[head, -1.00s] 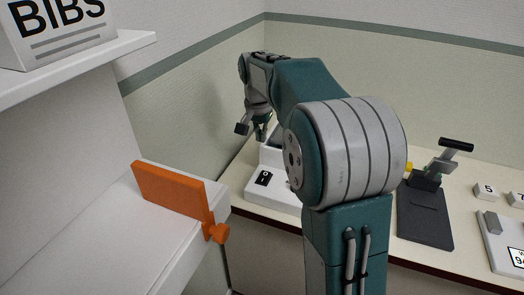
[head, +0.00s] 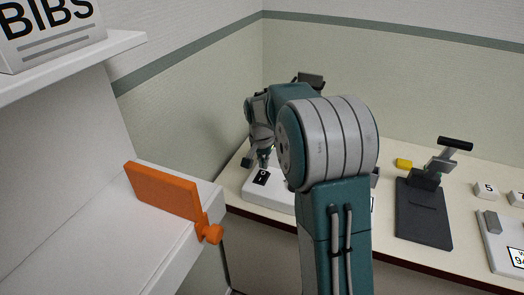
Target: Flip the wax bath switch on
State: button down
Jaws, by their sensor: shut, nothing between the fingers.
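The wax bath appears to be the white box (head: 280,196) on the counter in the corner, partly hidden behind my arm. A small black switch (head: 261,178) with a white mark is on its top near the left end. I cannot tell which way the switch is tipped. My gripper (head: 263,162) is shut and empty. It points down just above and behind the switch in the picture. I cannot tell whether its tips touch the switch or the box.
A white shelf (head: 75,225) with an orange clamped board (head: 163,190) stands at the left. A box marked BIBS (head: 50,30) is on its upper shelf. To the right are a black stand with a lever (head: 424,214), a yellow object (head: 403,162) and small numbered blocks (head: 486,191).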

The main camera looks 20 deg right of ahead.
aim_at(262, 176)
jog(key=shift+w+a+f, duration=0.1)
jog(key=shift+a+f, duration=0.05)
jog(key=shift+f, duration=1.05)
jog(key=shift+f, duration=0.25)
jog(key=shift+s+a+r, duration=0.25)
jog(key=shift+s+a, duration=0.2)
jog(key=shift+s, duration=0.05)
jog(key=shift+r, duration=0.15)
